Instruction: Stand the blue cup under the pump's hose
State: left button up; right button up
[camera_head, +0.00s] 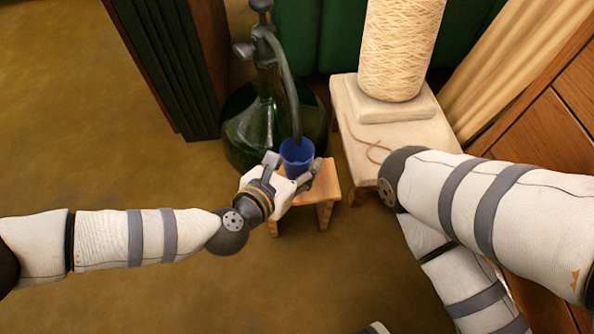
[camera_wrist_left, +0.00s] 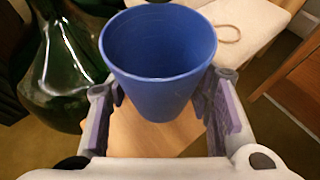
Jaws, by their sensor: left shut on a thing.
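The blue cup (camera_head: 297,157) is upright between the fingers of my left gripper (camera_head: 293,172), over the small wooden stool (camera_head: 325,185). In the left wrist view the cup (camera_wrist_left: 160,62) looks empty, with a finger on each side of it. I cannot tell whether its base touches the stool. The pump (camera_head: 262,38) sits on a big green glass bottle (camera_head: 245,125). Its grey hose (camera_head: 287,80) curves down and its end is at the cup's mouth in the head view. My right gripper is not visible; only its arm shows at the right.
A wooden cabinet (camera_head: 545,110) stands at the right. Floor at the left is clear.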

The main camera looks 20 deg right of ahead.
aim_at(291, 179)
pick_arm(q)
jog(key=shift+d+f+b, duration=0.1)
jog(key=shift+f+b, duration=0.85)
jog(key=shift+f, duration=1)
jog(key=o, duration=1.1)
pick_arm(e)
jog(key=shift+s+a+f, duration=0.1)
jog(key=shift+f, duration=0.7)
pick_arm(q)
jog(key=shift+r, duration=0.2)
jog(key=p+v, duration=0.4)
jog(key=v, duration=0.8)
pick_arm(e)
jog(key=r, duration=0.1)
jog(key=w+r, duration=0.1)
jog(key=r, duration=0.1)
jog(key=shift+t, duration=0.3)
pick_arm(q)
jog(key=shift+w, duration=0.1)
